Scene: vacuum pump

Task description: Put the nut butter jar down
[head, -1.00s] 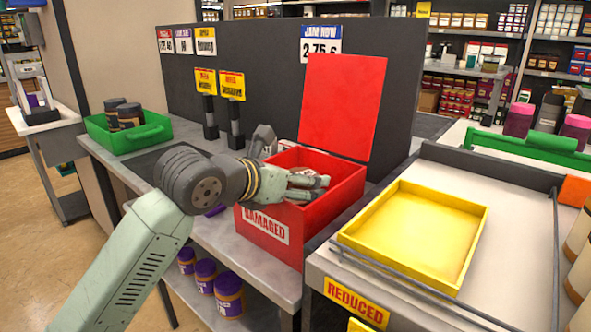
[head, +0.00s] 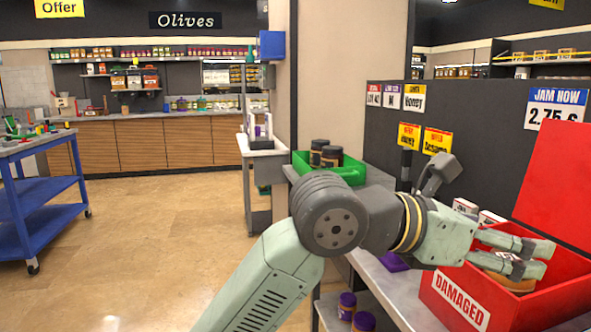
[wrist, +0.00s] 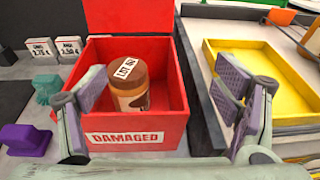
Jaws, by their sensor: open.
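The jar (wrist: 130,95), with a brown lid bearing a white "LOT" label, stands inside the open red "DAMAGED" box (wrist: 138,137). It leans slightly in the wrist view. In the head view, part of the jar (head: 517,285) shows below my fingers inside the red box (head: 455,300). My gripper (head: 541,259) is open over the box. In the wrist view, my gripper (wrist: 162,92) has its fingers spread wide, with the jar nearer the left finger and clear space before the right one. The jar's base is hidden.
The red lid (head: 560,185) stands raised behind the box. A yellow tray (wrist: 255,75) lies right of it. A green crate (head: 345,172) with dark jars stands back left. Sign stands (head: 408,150) rise behind my arm. Open floor lies left.

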